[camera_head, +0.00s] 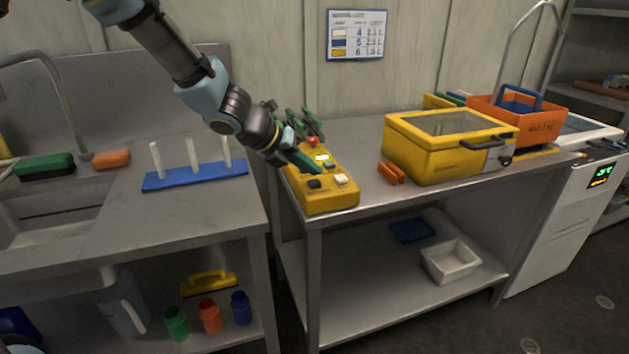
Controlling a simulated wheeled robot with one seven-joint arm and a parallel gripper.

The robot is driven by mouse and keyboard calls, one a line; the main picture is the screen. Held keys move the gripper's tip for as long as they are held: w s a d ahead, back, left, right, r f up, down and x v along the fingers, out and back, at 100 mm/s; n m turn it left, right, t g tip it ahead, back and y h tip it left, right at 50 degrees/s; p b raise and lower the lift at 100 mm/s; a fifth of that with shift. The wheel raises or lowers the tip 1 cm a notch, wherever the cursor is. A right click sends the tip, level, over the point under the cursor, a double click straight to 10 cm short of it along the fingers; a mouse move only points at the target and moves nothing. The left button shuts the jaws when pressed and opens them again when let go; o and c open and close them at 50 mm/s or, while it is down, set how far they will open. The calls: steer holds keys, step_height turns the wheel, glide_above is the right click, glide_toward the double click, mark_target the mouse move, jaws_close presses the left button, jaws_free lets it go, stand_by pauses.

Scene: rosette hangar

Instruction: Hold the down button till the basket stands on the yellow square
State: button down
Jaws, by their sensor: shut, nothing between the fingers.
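A yellow control box (325,198) stands on the left end of the steel bench. It has a red knob (312,141) at its far end and small pale and dark buttons on top; their markings are too small to read. My gripper (313,166) is shut and empty, its green fingertips over or on the box's top; I cannot tell whether they press a button. An orange basket (541,130) with a blue handle stands at the bench's right, under a curved metal frame. A yellow patch (537,151) shows by its lower edge, possibly the yellow square, mostly hidden.
A yellow case (432,155) with a clear lid stands between control box and basket. A small orange block (391,173) lies left of it. A blue peg rack (195,176) stands on the left counter beside the sink. A white tray (450,263) is on the lower shelf.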

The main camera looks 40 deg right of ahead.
mark_target(311, 183)
steer(key=shift+r+p, duration=2.6)
steer(key=shift+r, duration=0.05)
steer(key=shift+f, duration=0.1)
